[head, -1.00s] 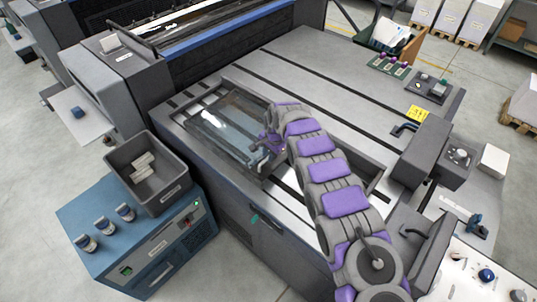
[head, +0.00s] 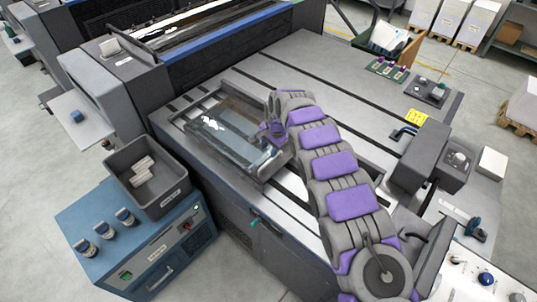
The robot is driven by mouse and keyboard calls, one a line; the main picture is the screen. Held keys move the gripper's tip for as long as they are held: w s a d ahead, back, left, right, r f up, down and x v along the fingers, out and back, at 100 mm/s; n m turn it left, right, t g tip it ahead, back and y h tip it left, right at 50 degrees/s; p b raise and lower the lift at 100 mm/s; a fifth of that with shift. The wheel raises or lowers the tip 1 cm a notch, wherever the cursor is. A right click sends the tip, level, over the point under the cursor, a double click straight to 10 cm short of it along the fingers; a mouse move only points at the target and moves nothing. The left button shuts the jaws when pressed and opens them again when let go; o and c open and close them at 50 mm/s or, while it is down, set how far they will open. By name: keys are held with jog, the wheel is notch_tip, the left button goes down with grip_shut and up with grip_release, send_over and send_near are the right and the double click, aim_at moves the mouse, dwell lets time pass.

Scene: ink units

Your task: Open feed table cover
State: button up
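The feed table cover (head: 232,128) is a dark, see-through panel in a frame, set over a recess at the left end of the grey feed table (head: 310,75). A bright reflection lies on its left part. My gripper (head: 268,138) is at the cover's right side, with its fingers pointing down toward the cover's edge. It is dark grey and purple and small in the picture. I cannot tell whether the fingers touch or grip the edge. My arm hides part of the table to the right of the cover.
A grey bin (head: 147,172) with pale blocks stands on a blue cabinet (head: 150,240) at the left. A dark raised unit (head: 418,155) stands on the table's right side. The table's far middle is clear.

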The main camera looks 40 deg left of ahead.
notch_tip(320, 180, up, 10)
jog(key=d, duration=0.1)
jog(key=shift+d+f+p, duration=0.2)
jog(key=shift+d+p, duration=0.2)
